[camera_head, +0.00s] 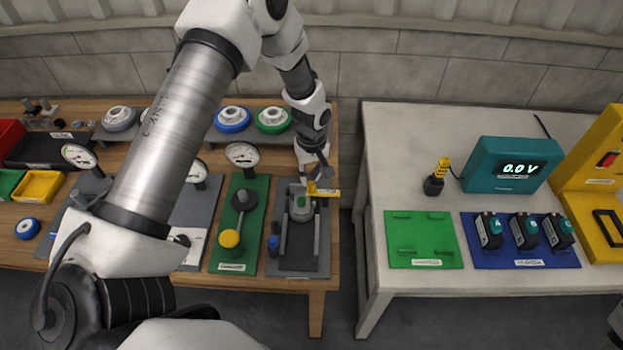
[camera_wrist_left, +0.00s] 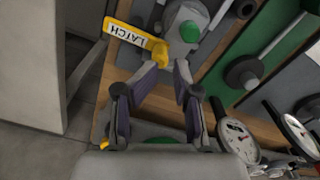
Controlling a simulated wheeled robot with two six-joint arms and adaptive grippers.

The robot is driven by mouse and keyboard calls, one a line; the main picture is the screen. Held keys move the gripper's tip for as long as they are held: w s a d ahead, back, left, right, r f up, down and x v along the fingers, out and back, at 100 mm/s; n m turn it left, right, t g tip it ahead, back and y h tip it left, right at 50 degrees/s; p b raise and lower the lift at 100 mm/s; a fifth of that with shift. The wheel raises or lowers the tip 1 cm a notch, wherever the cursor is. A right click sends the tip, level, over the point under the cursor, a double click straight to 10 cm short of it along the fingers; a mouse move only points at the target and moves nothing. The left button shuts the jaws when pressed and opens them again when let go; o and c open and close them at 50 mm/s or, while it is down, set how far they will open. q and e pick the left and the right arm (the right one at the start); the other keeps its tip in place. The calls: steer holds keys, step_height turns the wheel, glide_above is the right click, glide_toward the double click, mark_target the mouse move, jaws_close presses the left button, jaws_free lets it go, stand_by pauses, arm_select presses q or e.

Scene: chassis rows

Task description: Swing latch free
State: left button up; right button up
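The yellow latch (camera_head: 326,191), a short bar with a white label, lies across the top end of a dark grey fixture (camera_head: 289,262) at the wooden bench's right edge. In the left wrist view the latch (camera_wrist_left: 128,36) reads "LATCH" and ends in a round yellow knob (camera_wrist_left: 161,56). My left gripper (camera_head: 318,180) is above this end of the fixture. In the left wrist view its two fingers (camera_wrist_left: 166,72) are apart, with the knob just beyond the tips. No grip on it shows. A grey part with a green top (camera_head: 301,203) sits in the fixture.
A green plate with a yellow-knobbed lever (camera_head: 229,238) and a gauge (camera_head: 241,154) stand left of the fixture. A gap separates the wooden bench from the pale table (camera_head: 400,300), which holds a green plate (camera_head: 424,240), a blue battery mat (camera_head: 500,262) and a teal meter (camera_head: 512,163).

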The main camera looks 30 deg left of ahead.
arm_select(q)
steer(key=shift+r+p, duration=1.8)
steer(key=shift+r, duration=0.65)
steer(key=shift+f, duration=0.1)
